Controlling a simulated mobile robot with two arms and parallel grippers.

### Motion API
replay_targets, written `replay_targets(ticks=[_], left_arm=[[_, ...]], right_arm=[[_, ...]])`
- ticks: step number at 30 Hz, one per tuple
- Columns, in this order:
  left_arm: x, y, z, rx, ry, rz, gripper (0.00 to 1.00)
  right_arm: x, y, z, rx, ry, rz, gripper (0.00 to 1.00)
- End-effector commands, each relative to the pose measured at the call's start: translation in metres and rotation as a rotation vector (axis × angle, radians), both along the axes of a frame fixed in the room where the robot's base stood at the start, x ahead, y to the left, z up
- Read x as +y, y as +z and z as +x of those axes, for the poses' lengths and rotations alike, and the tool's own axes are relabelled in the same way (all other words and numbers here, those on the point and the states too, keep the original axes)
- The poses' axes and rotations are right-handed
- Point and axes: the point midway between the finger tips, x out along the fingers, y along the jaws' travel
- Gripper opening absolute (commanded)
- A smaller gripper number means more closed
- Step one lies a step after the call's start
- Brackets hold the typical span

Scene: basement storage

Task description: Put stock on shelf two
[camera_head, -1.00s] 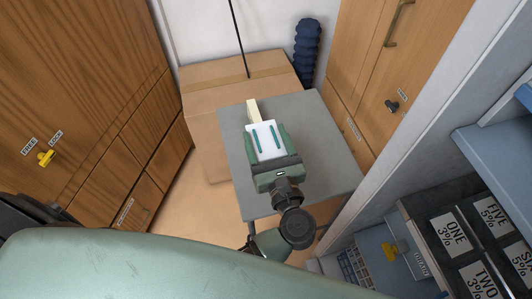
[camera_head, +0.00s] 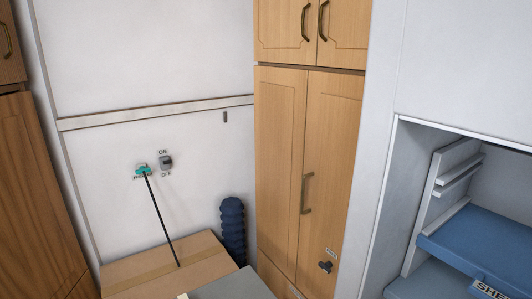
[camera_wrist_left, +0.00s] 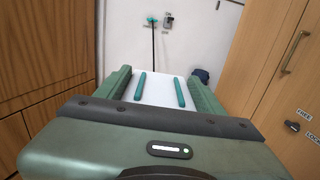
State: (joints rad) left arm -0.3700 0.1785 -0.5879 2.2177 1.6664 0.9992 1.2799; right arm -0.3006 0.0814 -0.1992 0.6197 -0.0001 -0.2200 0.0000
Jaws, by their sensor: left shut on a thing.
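My left gripper (camera_wrist_left: 160,92) fills the lower part of the left wrist view. Its green jaws are shut on a flat white thing (camera_wrist_left: 160,90) with two teal bars. In the head view the gripper is out of frame. A blue shelf (camera_head: 468,240) shows at the right of the head view, in a grey recess. Its label (camera_head: 490,290) starts with "SHE" and is cut off, so I cannot tell which shelf it is. Another blue shelf surface (camera_head: 425,278) lies lower left of it. My right gripper is not in view.
A cardboard box (camera_head: 150,272) stands by the back wall, with a grey tabletop (camera_head: 228,287) in front. A cream piece (camera_head: 183,296) shows at the bottom edge. A dark blue ribbed column (camera_head: 232,230) stands beside wooden cabinets (camera_head: 310,170). A wall switch (camera_head: 166,162) is above.

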Motion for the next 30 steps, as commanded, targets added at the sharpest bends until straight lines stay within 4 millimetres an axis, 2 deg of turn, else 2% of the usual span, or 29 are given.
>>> replay_targets(ticks=[1,4,12,25,27,30], left_arm=[[0.007,-0.001,-0.009,0.002,-0.054,0.009,0.03],[0.012,-0.001,-0.023,0.001,-0.157,0.008,0.03],[0.006,0.006,-0.047,-0.001,-0.355,0.001,0.02],[0.003,0.007,-0.051,-0.004,-0.386,-0.003,0.03],[0.004,0.007,-0.051,-0.003,-0.386,-0.001,0.03],[0.003,0.007,-0.051,-0.004,-0.387,0.000,0.03]], right_arm=[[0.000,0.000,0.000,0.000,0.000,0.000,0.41],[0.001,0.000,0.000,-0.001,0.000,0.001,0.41],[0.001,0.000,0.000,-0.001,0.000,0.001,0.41],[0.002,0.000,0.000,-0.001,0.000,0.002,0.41],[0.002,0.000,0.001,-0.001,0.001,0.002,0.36],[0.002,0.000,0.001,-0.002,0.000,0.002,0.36]])
